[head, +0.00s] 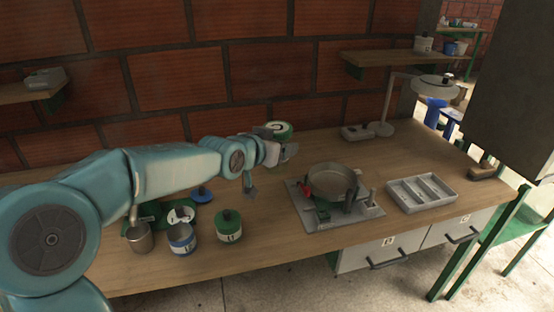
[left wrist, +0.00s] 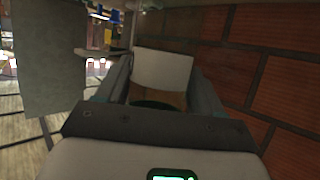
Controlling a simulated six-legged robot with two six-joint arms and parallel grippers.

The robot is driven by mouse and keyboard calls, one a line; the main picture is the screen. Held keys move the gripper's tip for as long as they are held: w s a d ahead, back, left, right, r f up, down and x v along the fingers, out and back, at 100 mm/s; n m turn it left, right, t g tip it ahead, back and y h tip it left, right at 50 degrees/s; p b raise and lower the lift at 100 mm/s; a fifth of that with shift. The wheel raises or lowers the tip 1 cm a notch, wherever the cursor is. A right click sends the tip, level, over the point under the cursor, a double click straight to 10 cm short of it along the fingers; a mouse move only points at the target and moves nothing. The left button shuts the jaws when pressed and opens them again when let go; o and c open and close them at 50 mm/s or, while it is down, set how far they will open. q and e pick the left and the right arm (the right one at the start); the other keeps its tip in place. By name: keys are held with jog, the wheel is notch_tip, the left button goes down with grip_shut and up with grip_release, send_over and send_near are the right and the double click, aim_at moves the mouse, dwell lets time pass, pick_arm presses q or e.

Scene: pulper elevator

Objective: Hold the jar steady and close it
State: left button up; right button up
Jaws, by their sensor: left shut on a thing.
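My left gripper (head: 275,152) is raised above the back of the workbench, with its arm coming in from the left. It is shut on a small round thing with a green rim and a pale top (head: 279,128), perhaps a jar. In the left wrist view, a pale face of the held thing (left wrist: 163,72) shows between the fingers, with a dark part below. A green jar with a white label and dark knob (head: 229,227) stands near the bench's front edge. A blue-and-white jar (head: 182,239) stands left of it. A blue lid (head: 201,194) lies behind them. My right gripper is not in view.
A metal cup (head: 140,238) stands at the front left. A pan (head: 332,180) sits on a grey plate at the bench's middle. A grey compartment tray (head: 421,193) lies to its right. A lamp (head: 384,105) stands behind, near the brick wall. Wood is bare right of the green jar.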

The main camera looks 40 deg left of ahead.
pick_arm(q)
jog(key=shift+r, duration=0.45)
jog(key=o, duration=0.4)
jog(key=c, duration=0.6)
jog(key=shift+c, duration=0.2)
